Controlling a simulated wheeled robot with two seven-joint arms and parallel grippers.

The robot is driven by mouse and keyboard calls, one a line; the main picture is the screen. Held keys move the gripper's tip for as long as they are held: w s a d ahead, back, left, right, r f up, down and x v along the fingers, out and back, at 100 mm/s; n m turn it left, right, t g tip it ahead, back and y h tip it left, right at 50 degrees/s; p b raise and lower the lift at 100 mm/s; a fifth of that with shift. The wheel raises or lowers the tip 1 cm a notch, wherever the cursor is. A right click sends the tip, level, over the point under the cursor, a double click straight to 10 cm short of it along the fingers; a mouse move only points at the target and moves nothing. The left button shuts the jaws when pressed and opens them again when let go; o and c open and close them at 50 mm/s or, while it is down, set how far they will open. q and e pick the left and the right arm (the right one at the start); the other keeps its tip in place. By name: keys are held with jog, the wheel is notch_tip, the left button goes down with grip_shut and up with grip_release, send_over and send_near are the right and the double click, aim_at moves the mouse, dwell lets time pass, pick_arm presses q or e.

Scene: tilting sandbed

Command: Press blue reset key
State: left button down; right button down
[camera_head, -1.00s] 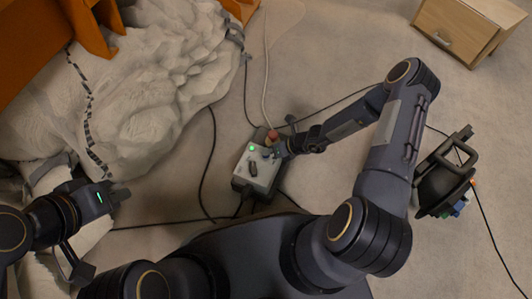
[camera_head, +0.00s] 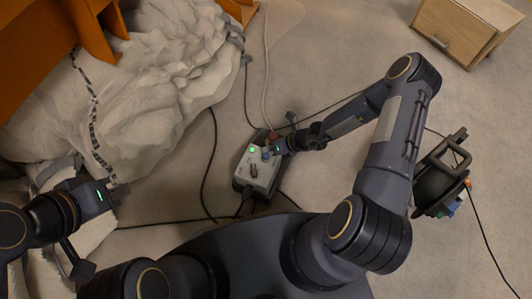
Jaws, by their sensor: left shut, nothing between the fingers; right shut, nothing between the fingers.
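A grey control box (camera_head: 245,176) stands on the floor near the middle of the view. Its top has a green light (camera_head: 252,149), a small dark lever (camera_head: 254,171) and a blue key (camera_head: 266,154) near its right edge. A reddish knob (camera_head: 273,136) at the far end is partly hidden by my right gripper. My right gripper (camera_head: 277,147) is shut and empty, just right of the blue key; I cannot tell whether it touches the key. My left gripper (camera_head: 121,193) is shut and empty at the left, beside the pale sand-like mass, away from the box.
A pale, lumpy sandbed (camera_head: 150,90) with an orange frame (camera_head: 40,50) fills the upper left. Dark cables (camera_head: 209,160) run over the floor around the box.

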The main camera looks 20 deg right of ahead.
aim_at(269, 156)
notch_tip(269, 156, up, 3)
jog(key=shift+r+p, duration=0.15)
jog(key=shift+p, duration=0.9)
